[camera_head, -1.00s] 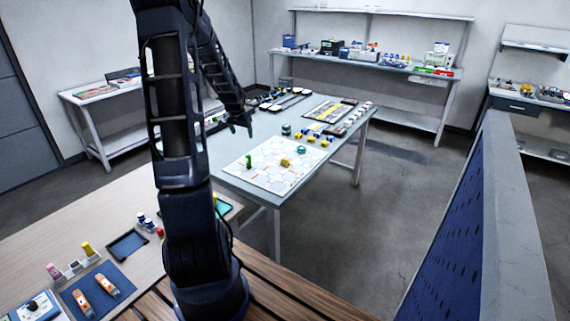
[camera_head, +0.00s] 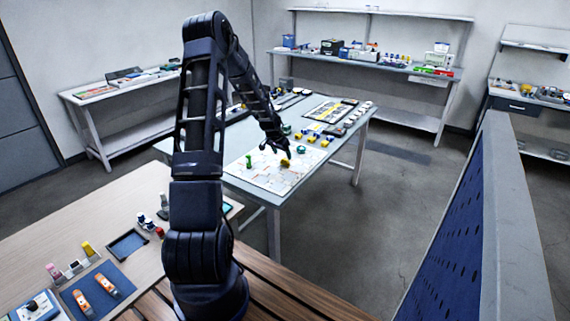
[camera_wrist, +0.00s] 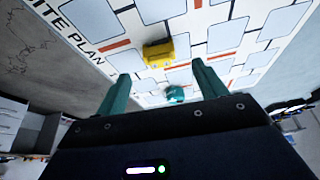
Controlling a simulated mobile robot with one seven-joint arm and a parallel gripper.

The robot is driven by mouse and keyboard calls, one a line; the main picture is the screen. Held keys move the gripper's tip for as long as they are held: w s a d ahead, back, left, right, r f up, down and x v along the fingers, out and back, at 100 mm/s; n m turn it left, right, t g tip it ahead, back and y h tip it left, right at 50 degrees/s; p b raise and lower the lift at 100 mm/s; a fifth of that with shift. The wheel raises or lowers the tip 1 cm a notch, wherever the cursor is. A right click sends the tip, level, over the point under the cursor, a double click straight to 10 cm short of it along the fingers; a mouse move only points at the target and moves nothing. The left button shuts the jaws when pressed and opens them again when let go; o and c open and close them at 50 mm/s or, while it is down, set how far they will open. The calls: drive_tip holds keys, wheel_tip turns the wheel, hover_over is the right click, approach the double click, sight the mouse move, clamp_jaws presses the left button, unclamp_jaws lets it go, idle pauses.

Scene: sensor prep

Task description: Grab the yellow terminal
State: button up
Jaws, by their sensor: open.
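The yellow terminal (camera_head: 285,163) is a small yellow block lying on the white site-plan sheet (camera_head: 262,181) on the middle table. In the wrist view the yellow terminal (camera_wrist: 158,52) shows beyond the fingertips, roughly centred between them. My gripper (camera_head: 276,150) is over the sheet, just above and near the terminal. In the wrist view my gripper (camera_wrist: 160,70) has its two teal fingers wide apart with nothing held between them.
A teal round piece (camera_head: 301,149) sits close to the terminal and a green piece (camera_head: 249,161) stands farther left on the sheet. Several small yellow and blue parts (camera_head: 312,138) stand behind. A blue perforated panel (camera_head: 455,235) rises at the right.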

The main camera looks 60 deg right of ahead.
sight(285, 159)
drive_tip(key=shift+x, duration=3.15)
drive_tip(key=shift+d+r, duration=0.1)
drive_tip(key=shift+d, duration=0.05)
drive_tip(key=shift+c, duration=0.4)
drive_tip(key=c, duration=1)
